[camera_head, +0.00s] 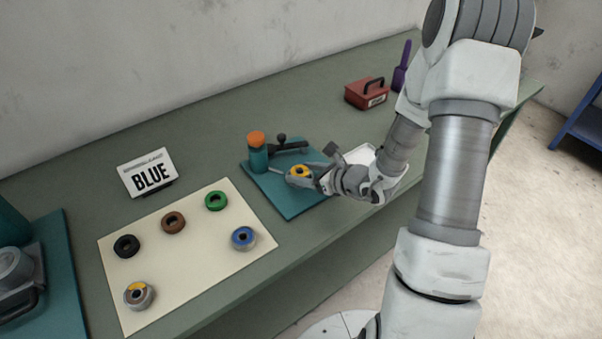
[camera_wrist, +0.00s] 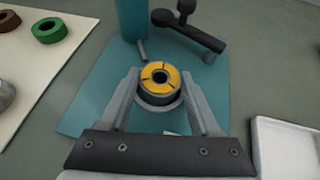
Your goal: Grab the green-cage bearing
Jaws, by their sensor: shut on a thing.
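A green ring (camera_head: 215,201) lies on the cream mat (camera_head: 150,312); it also shows at the left of the wrist view (camera_wrist: 48,30). My gripper (camera_wrist: 160,86) is shut on a bearing with a yellow-orange face (camera_wrist: 160,72). Its fingers are on either side of this bearing. In the head view the yellow-faced bearing (camera_head: 301,171) is above the teal plate (camera_head: 290,205), beside the teal post with an orange top (camera_head: 257,150). I cannot tell whether the bearing touches the plate. My gripper is well to the right of the green ring.
The mat also holds a black ring (camera_head: 126,246), a brown ring (camera_head: 173,222), a blue-centred bearing (camera_head: 243,238) and a silver-and-yellow bearing (camera_head: 138,296). A sign reading BLUE (camera_head: 149,174) stands behind it. A white tray (camera_wrist: 285,150) is right of the plate. A red box (camera_head: 367,92) is farther back.

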